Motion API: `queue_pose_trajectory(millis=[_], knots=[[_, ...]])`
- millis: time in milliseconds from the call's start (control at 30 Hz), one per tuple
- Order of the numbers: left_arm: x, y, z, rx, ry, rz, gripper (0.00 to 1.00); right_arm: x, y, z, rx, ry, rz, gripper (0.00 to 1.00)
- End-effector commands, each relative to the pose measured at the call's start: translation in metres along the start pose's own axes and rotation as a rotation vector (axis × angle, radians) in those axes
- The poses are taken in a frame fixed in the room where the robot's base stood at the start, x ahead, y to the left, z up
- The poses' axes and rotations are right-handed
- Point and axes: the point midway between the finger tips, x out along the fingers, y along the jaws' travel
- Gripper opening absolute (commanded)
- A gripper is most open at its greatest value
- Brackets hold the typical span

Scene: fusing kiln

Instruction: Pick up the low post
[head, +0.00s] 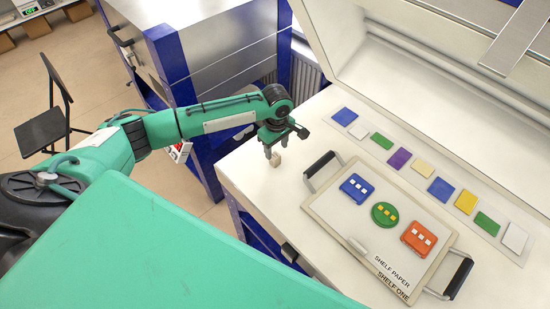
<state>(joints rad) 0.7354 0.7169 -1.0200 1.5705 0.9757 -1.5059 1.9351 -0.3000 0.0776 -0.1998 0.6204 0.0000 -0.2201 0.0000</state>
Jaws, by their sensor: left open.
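The low post (277,160) is a small beige block standing on the white kiln bed near its left edge. My left gripper (275,149) points down right at it and is open. Its fingertips are close to the top of the post and hide part of it. I cannot tell whether they touch it. My right gripper is not in view.
A cream shelf (347,231) with two black handles lies right of the post, bearing blue, green and orange pieces. A strip of coloured tiles (400,157) lies behind it. The raised kiln lid (345,50) stands at the back. Bare bed (300,135) surrounds the post.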

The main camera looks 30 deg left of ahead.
Motion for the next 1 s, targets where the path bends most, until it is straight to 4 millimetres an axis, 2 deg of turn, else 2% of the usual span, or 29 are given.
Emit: queue_pose_trajectory(millis=[133, 300, 567, 800, 1000], knots=[[0.019, -0.006, -0.002, -0.001, 0.0, -0.004, 0.53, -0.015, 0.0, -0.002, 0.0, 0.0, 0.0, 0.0], [0.04, -0.006, -0.001, 0.0, 0.0, -0.003, 0.53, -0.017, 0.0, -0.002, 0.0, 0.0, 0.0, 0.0], [0.044, -0.005, -0.001, 0.001, 0.0, -0.001, 0.53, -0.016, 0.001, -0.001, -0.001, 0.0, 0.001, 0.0], [0.043, -0.005, -0.001, 0.001, 0.0, -0.001, 0.06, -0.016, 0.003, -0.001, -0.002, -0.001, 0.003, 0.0], [0.043, -0.005, -0.001, 0.001, 0.0, -0.001, 0.05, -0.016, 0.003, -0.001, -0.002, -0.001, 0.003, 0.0]])
